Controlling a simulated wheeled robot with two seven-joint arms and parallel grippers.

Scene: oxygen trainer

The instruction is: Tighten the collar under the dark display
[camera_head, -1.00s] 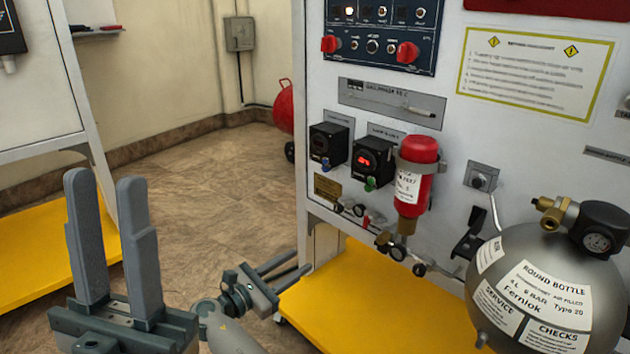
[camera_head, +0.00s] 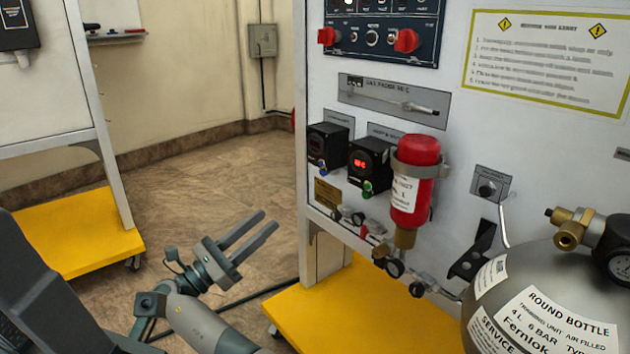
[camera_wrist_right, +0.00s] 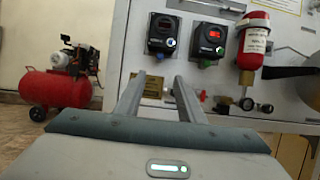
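Two black display boxes sit side by side on the white panel. The left box (camera_head: 327,145) has a dark face in the head view, with a small blue collar (camera_head: 322,164) under it. The right box (camera_head: 370,163) shows red digits, with a green collar (camera_head: 367,188) under it. Both boxes also show in the right wrist view, the left one (camera_wrist_right: 163,33) beyond my fingertips. My right gripper (camera_head: 268,219) is open and empty, left of the panel and apart from it; its fingers (camera_wrist_right: 160,80) point toward the panel. A dark part of my left arm fills the lower left corner; its fingertips are not clear.
A red bottle (camera_head: 412,180) is strapped right of the boxes, with small gauges and valves below. A large grey round bottle (camera_head: 545,285) stands at lower right. A yellow base (camera_head: 370,310) juts out under the panel. A red compressor (camera_wrist_right: 55,88) stands on the floor.

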